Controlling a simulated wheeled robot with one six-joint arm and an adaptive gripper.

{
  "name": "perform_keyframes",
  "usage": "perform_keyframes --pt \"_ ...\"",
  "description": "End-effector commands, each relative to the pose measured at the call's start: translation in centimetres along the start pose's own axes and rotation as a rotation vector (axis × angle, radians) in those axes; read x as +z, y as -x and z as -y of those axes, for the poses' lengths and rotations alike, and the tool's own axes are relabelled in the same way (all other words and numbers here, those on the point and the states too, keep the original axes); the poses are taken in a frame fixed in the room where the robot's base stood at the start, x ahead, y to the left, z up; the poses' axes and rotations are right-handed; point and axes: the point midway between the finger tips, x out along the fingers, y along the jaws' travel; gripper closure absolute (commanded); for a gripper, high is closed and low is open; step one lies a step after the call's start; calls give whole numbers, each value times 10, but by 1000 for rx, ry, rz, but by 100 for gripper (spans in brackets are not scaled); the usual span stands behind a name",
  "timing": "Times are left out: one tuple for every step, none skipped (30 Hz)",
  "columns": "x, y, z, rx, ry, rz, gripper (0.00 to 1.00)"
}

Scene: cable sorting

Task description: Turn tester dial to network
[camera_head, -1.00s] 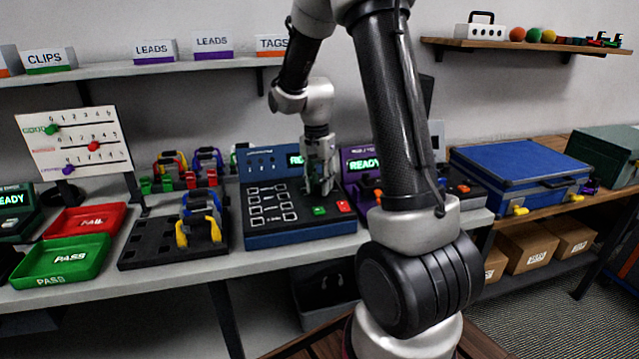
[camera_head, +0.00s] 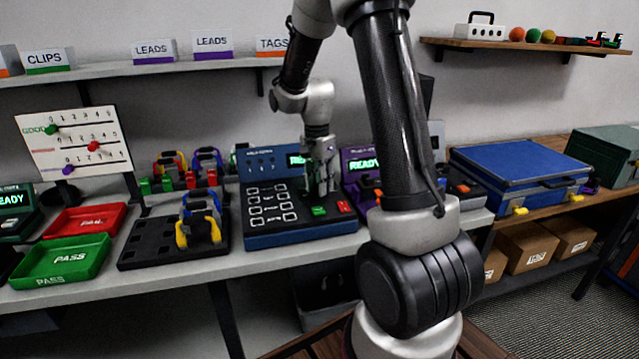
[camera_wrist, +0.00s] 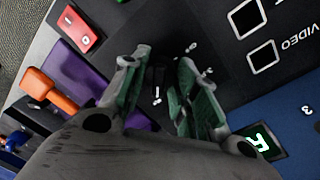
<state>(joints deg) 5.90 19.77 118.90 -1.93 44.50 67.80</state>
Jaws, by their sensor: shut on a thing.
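The blue tester (camera_head: 300,236) stands on the bench with a lit green screen at its back, white-outlined sockets at left, and a green and a red button in front. My gripper (camera_head: 321,188) points down over the tester's right part, behind the buttons. In the wrist view my gripper (camera_wrist: 165,80) has its two green-padded fingers closed around the black dial (camera_wrist: 158,84). The dial is mostly hidden between the fingers, with small white marks on the panel around it. I cannot read which setting it points at.
A purple tester (camera_head: 360,163) reading READY stands close at right. A black rack (camera_head: 150,254) with a blue-yellow lead is at left, beside green (camera_head: 40,276) and red (camera_head: 62,228) trays. A blue case (camera_head: 520,170) lies on the right bench.

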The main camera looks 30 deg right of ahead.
Motion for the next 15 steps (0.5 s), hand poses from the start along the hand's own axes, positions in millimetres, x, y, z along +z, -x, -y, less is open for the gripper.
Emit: perform_keyframes --pt "-2 1 2 -5 1 -4 69" --pt "-2 1 2 -5 1 -4 63" --pt "-1 1 1 -5 1 -4 56" --pt "-1 1 1 -4 1 -3 51" --pt "-1 1 1 -4 1 -3 48" --pt "-1 1 1 -3 1 -3 48" --pt "-1 1 1 -3 1 -2 48" --pt "-1 1 1 -3 1 -2 48" --pt "-1 1 1 -3 1 -2 48" --pt "-1 1 1 -2 1 -2 48" --pt "-1 1 1 -2 1 -2 48" --pt "-1 1 0 -2 1 -2 48" --pt "-1 1 0 -2 1 -2 48" --pt "-1 1 1 -2 1 -2 48" --pt "-1 3 1 -3 1 -2 48"
